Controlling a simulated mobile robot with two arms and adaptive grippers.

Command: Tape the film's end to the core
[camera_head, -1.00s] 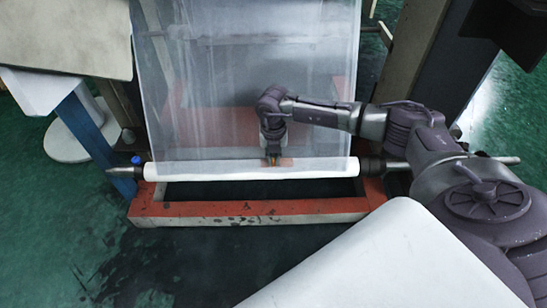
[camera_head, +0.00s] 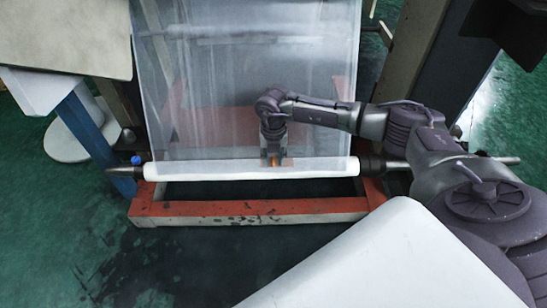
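The translucent film (camera_head: 250,90) hangs as a wide sheet from the top of the view down to the white core (camera_head: 215,172). The core lies level across the red frame on a dark shaft. The film's lower end meets the core's top along its length. My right gripper (camera_head: 274,162) points down at the core, right of its middle, at the film's lower edge. A small orange patch shows at its fingertips; I cannot tell whether it is tape or part of the gripper. Whether the fingers are open or shut is too small to tell. My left gripper is not in view.
A red frame (camera_head: 250,208) surrounds the core below. A blue post (camera_head: 92,138) stands at the left end of the shaft, and a grey column (camera_head: 412,55) stands at right. A pale panel (camera_head: 350,265) fills the bottom right. Green floor is open at lower left.

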